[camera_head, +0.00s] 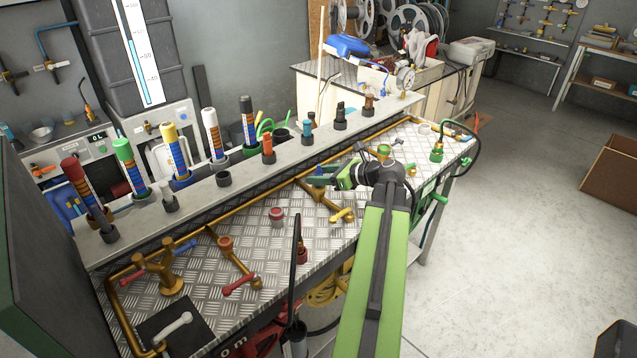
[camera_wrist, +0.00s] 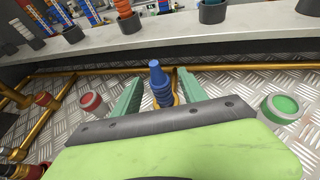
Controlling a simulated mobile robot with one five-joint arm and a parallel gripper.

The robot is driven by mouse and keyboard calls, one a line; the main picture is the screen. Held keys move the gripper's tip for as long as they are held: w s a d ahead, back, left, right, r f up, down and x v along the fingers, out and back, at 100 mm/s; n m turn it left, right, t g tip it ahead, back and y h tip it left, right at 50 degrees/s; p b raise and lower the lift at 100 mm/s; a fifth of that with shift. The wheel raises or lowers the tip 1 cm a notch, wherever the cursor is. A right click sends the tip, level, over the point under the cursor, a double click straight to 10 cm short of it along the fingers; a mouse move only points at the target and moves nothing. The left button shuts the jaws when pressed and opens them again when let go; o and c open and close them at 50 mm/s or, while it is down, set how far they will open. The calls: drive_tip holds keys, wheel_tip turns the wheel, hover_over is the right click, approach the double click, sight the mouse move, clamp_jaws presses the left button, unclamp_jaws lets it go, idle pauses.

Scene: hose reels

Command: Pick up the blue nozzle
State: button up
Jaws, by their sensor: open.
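The blue nozzle (camera_wrist: 158,76) stands upright in the wrist view, narrow at the top with a ribbed darker blue lower part. It appears to sit on a brass fitting, whose lower end is partly hidden by my gripper. My gripper (camera_wrist: 159,88) is open, with one green finger on each side of the nozzle and a visible gap to the left finger. The right finger is closer, and I cannot tell whether it touches. In the head view my gripper (camera_head: 322,179) is low over the metal bench, and the nozzle is mostly hidden there.
The treadplate bench (camera_head: 203,280) carries brass pipes and valves. A raised grey ledge (camera_head: 240,180) behind holds several nozzles and coloured tubes in black holders, including a small teal one (camera_head: 308,130). A red cap (camera_wrist: 92,102) and a green cap (camera_wrist: 284,107) flank my gripper.

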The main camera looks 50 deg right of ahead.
drive_tip(key=b+x, duration=0.1)
drive_tip(key=x, duration=0.2)
drive_tip(key=shift+w+f, duration=0.2)
drive_tip(key=shift+w, duration=0.1)
drive_tip(key=shift+s, duration=0.1)
clamp_jaws()
